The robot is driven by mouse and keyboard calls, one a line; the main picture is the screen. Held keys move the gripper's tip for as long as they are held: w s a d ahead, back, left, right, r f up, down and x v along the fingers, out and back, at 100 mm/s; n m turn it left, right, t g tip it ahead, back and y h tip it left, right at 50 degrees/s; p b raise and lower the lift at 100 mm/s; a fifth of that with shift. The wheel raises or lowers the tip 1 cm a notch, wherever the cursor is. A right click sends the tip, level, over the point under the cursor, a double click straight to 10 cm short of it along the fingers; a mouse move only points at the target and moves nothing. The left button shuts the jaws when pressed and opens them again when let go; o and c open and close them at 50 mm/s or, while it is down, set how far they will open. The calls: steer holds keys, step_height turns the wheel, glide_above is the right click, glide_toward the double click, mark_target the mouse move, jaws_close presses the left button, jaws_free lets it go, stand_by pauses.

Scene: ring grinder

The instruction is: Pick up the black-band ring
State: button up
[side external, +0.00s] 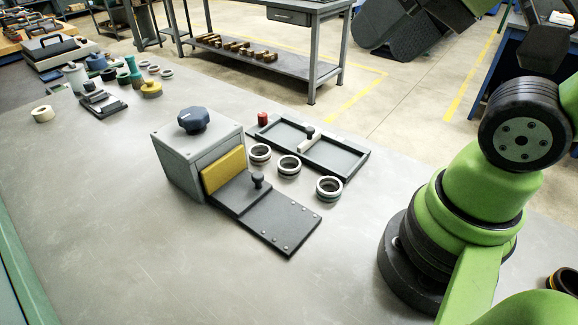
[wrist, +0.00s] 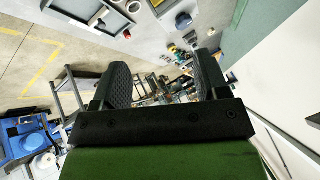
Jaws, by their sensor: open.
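Three metallic rings stand in a row beside the grinder in the side external view: one near the tray's left end (side external: 260,160), a middle ring (side external: 289,173), and one nearer my arm (side external: 329,196). They show pale rims and darker bands. I cannot tell for certain which is the black-band ring. Two rings also show small at the top of the wrist view (wrist: 133,6). My gripper (wrist: 162,68) is open and empty in the wrist view, its two black fingers wide apart and well away from the rings.
The grey grinder box (side external: 178,160) has a blue knob, yellow block and dark plate (side external: 285,222). A shallow divided tray (side external: 345,163) and red cylinder (side external: 263,119) stand behind the rings. Another dark ring with a yellow band (side external: 563,281) lies at right. The front tabletop is clear.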

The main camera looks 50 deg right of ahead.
steer(key=m+g+h, duration=0.3)
steer(key=m+g, duration=0.4)
steer(key=m, duration=0.3)
glide_above(289, 160)
steer(key=s+a, duration=0.2)
step_height(289, 160, down, 25)
steer(key=shift+w+r, duration=0.1)
steer(key=shift+w, duration=0.05)
steer(key=shift+w+d+f, duration=0.1)
steer(key=shift+f, duration=2.8)
steer(key=c, duration=0.8)
steer(key=shift+o, duration=0.2)
